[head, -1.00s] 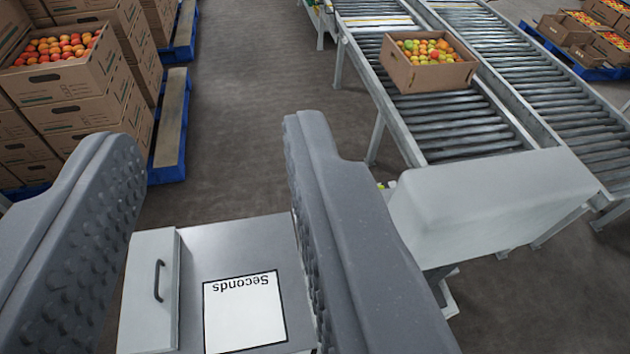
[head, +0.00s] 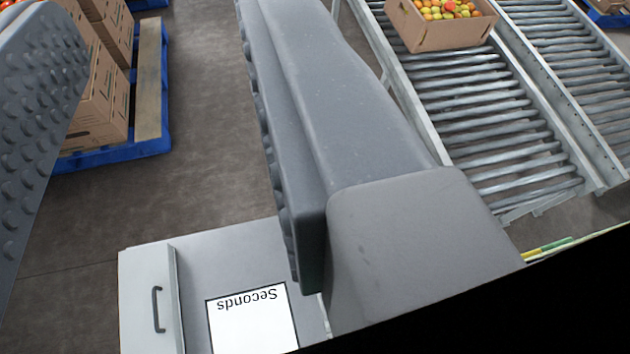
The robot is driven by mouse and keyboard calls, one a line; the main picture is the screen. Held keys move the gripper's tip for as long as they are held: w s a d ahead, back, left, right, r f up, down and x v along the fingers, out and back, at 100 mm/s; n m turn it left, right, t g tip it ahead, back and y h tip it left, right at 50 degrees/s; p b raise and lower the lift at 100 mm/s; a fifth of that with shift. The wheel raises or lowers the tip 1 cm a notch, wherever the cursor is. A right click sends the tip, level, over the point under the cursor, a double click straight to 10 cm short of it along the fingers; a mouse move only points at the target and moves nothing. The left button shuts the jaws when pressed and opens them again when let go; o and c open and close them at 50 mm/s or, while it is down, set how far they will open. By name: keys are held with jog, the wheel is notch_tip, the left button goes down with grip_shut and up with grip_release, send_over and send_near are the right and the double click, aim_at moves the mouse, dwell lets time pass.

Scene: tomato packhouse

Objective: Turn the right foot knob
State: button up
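No foot knob shows in the head view; if one is near, it is out of the picture or hidden. My gripper (head: 165,60) is open, its two grey, studded fingers wide apart with nothing between them. The left finger is at the left edge and partly cut off. The right finger runs down the middle and hides part of what lies behind it. Below the fingers is a grey cabinet (head: 215,260) with a dark handle (head: 158,309) and an upside-down white "Seconds" label (head: 252,325).
Roller conveyors (head: 480,120) run along the right, with a carton of tomatoes (head: 440,35) on one. The floor (head: 205,150) between is clear. Black fills the lower right corner; I cannot tell what it is.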

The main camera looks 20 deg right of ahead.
jog(key=o, duration=0.6)
jog(key=shift+w+a, duration=0.1)
jog(key=shift+w, duration=0.1)
jog(key=shift+o, duration=0.2)
jog(key=w+d+f+n+g+b, duration=0.1)
jog(key=w+d+f+g+b, duration=0.2)
jog(key=w+f, duration=0.9)
jog(key=w+d+f+n+g, duration=0.1)
jog(key=w+d+f+g, duration=0.3)
jog(key=w+f, duration=0.8)
jog(key=w+d+f+g+b, duration=0.1)
jog(key=w+d+f+g, duration=0.15)
jog(key=f, duration=0.75)
jog(key=w+d+f+g+b, duration=0.1)
jog(key=w+d+f+g, duration=0.15)
jog(key=f, duration=0.75)
jog(key=d+f+g+b, duration=0.1)
jog(key=f+b, duration=0.1)
jog(key=f, duration=0.8)
jog(key=d+f+g+b, duration=0.1)
jog(key=f, duration=0.9)
jog(key=s+d+f+n+g+b, duration=0.1)
jog(key=d+f+b, duration=0.1)
jog(key=f, duration=0.9)
jog(key=shift+d+b, duration=0.1)
jog(key=shift+b, duration=0.2)
